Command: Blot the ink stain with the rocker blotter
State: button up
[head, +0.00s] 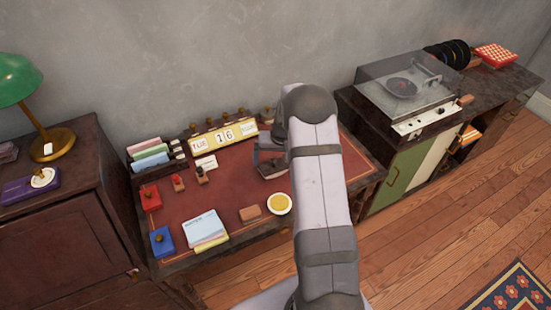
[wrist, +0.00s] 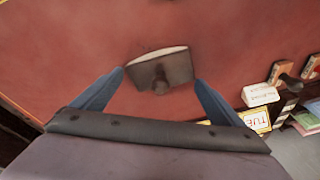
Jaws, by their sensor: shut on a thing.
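The rocker blotter (wrist: 150,72) is a dark block with a round knob and a pale curved edge. In the wrist view it sits between the two blue fingers of my gripper (wrist: 160,88), which is shut on it. In the head view my gripper (head: 268,157) is over the right part of the red desk top (head: 225,180), with the dark blotter (head: 271,170) below it, partly hidden. I cannot tell whether the blotter touches the desk. I cannot make out the ink stain in either view; my arm hides part of the desk.
A yellow-filled dish (head: 279,204), a brown block (head: 250,213), a paper stack (head: 205,228) and a blue box (head: 162,241) are near the front. A record player (head: 410,88) is right.

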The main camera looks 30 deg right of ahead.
jog(key=shift+a+h+p, duration=0.45)
jog(key=shift+h+p, duration=0.2)
jog(key=shift+h, duration=0.05)
jog(key=shift+s+a+f+h+b, duration=0.15)
jog(key=shift+a+h+b, duration=0.25)
jog(key=shift+b, duration=0.6)
jog(key=shift+a+h+b, duration=0.3)
jog(key=shift+h+b, duration=0.5)
jog(key=shift+b, duration=2.1)
jog(key=shift+d+y+p, duration=0.5)
jog(key=shift+y+p, duration=0.4)
jog(key=shift+p, duration=3.9)
